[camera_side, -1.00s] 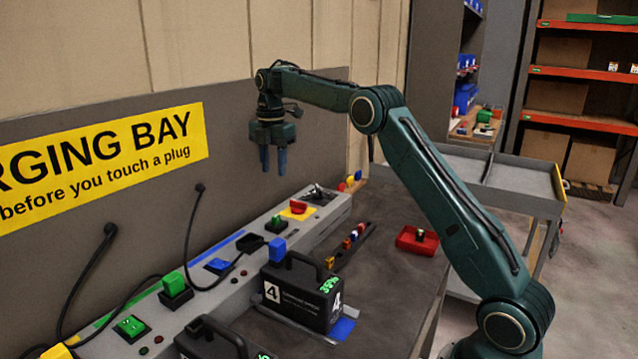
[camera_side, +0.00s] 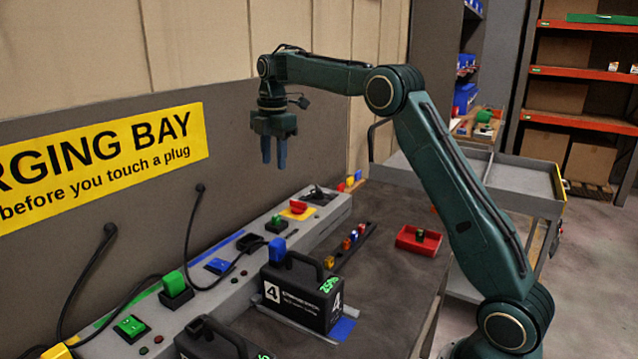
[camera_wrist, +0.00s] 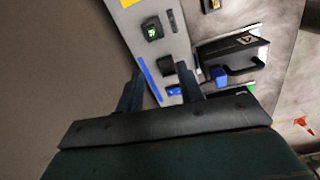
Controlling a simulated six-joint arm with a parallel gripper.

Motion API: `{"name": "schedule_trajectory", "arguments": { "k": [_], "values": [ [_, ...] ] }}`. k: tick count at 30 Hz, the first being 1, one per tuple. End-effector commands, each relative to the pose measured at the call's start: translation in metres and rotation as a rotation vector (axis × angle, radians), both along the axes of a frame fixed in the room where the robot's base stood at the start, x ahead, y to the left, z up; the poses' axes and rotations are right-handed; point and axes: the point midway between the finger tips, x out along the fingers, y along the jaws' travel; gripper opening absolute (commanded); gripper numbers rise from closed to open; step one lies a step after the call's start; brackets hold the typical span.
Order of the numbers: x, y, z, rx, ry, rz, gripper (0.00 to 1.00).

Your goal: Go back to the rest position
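My gripper (camera_side: 273,152) hangs with its fingers pointing down, high above the grey charging rail (camera_side: 325,215) and in front of the back wall. Nothing is between its fingers. In the wrist view the two fingers of my gripper (camera_wrist: 160,90) stand apart, with the rail (camera_wrist: 140,40) and a blue strip showing beyond them. It touches nothing.
A black battery case marked 4 (camera_side: 300,293) with a blue plug (camera_side: 277,250) on it stands on the bench below. A red tray (camera_side: 418,240) lies to the right. Black cables (camera_side: 190,240) hang at the wall. A grey cart (camera_side: 520,180) stands behind my arm.

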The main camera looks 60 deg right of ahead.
Motion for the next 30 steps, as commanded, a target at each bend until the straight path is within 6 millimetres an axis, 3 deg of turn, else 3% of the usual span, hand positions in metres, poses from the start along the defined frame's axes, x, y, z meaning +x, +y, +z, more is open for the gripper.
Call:
{"name": "schedule_trajectory", "arguments": {
  "k": [6, 15, 30],
  "values": [
    [-0.033, 0.027, 0.033, -0.001, -0.056, -0.16, 0.37],
    [-0.088, 0.061, 0.063, 0.02, -0.133, -0.393, 0.37],
    [-0.195, 0.108, 0.074, 0.107, -0.254, -0.773, 0.37]
  ]
}}
